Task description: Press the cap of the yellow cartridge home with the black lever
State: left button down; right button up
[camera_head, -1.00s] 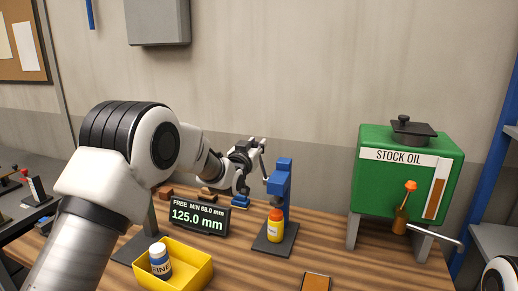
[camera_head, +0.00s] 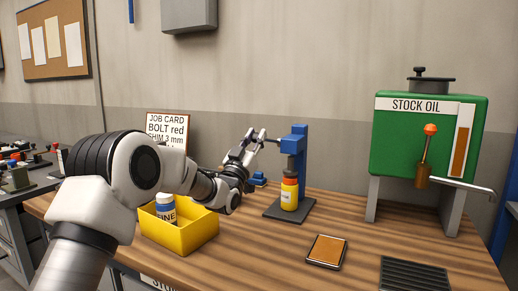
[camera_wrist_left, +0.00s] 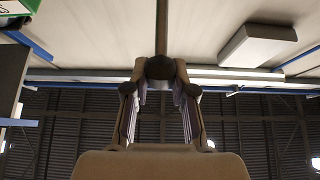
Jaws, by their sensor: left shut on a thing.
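The yellow cartridge (camera_head: 289,197) stands upright on the dark base (camera_head: 272,211) of a blue press (camera_head: 295,143). Its orange-red cap (camera_head: 290,176) is on top, directly under the press ram; I cannot tell whether any gap is left between them. My left gripper (camera_head: 250,145) is at the press's left side, above cartridge height. In the left wrist view its fingers (camera_wrist_left: 160,85) are shut around the dark knob (camera_wrist_left: 160,68) of the black lever, whose rod (camera_wrist_left: 161,25) runs away from the fingers. In the head view the lever (camera_head: 273,141) reaches the press head. My right gripper is out of view.
A yellow bin (camera_head: 190,236) with a blue-and-white bottle (camera_head: 166,211) stands left of the press, under my left arm. A brown pad (camera_head: 326,250) and a dark grate (camera_head: 412,274) lie in front. The green stock oil tank (camera_head: 400,148) stands at right.

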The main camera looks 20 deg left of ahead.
pick_arm(q)
notch_tip(320, 180, down, 10)
jog(key=t+b, duration=0.3)
jog(key=b, duration=0.6)
jog(key=shift+s+r+b, duration=0.15)
jog(key=shift+b, duration=0.15)
jog(key=shift+d, duration=0.1)
jog(key=c, duration=1.1)
grip_release()
jog(key=shift+o, duration=0.7)
jog(key=shift+w+f, duration=0.2)
jog(key=shift+w, duration=0.25)
jog(key=s, duration=1.3)
jog(key=shift+a+f, duration=0.2)
jog(key=shift+f, duration=0.1)
jog(key=shift+s+f, duration=0.1)
